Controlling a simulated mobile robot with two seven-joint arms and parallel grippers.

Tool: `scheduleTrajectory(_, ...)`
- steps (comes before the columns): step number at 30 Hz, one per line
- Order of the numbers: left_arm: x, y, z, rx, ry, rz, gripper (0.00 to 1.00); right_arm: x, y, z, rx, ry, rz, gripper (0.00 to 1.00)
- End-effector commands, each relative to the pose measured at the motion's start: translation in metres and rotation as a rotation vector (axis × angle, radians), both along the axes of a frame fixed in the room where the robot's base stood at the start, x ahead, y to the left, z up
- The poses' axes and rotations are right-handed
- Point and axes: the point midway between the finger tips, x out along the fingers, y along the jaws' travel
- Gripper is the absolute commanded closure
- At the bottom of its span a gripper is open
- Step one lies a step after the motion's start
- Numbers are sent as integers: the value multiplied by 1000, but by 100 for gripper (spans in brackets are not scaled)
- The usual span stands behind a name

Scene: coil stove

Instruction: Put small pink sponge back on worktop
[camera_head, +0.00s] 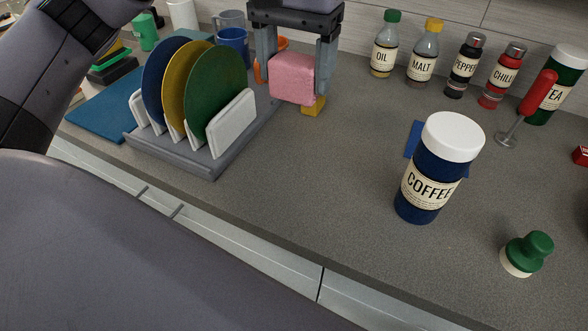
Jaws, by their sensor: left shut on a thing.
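A small pink sponge (293,78) shows in the head view, behind and to the right of the plate rack. My left gripper (294,75) comes down from above with one finger on each side of the sponge and is shut on it. The sponge hangs over the grey worktop (340,175); I cannot tell whether its underside touches anything. A yellow block (314,106) is partly hidden behind the sponge's lower right corner. My right gripper is not in view.
A plate rack (190,150) with blue, yellow and green plates stands left of the sponge. Mugs (232,42) stand behind it. Several labelled bottles (422,55) line the wall. A coffee jar (437,170) and a green-topped stamp-like object (527,253) stand right. The middle worktop is clear.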

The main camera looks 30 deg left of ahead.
Motion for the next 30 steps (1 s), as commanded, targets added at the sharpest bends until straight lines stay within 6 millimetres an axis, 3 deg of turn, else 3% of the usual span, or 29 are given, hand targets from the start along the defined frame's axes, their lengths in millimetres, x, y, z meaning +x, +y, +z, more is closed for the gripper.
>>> scheduleTrajectory(3, -1, 0, -27, 0, 7, -1, 59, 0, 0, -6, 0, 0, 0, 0)
scheduleTrajectory(18, -1, 0, -122, -1, 6, -1, 59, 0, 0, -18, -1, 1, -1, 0)
scheduleTrajectory(24, -1, 0, -146, -1, 3, -1, 59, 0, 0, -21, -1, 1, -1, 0)
scheduleTrajectory(30, -1, 0, -158, 0, 2, 0, 59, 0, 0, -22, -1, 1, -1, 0)
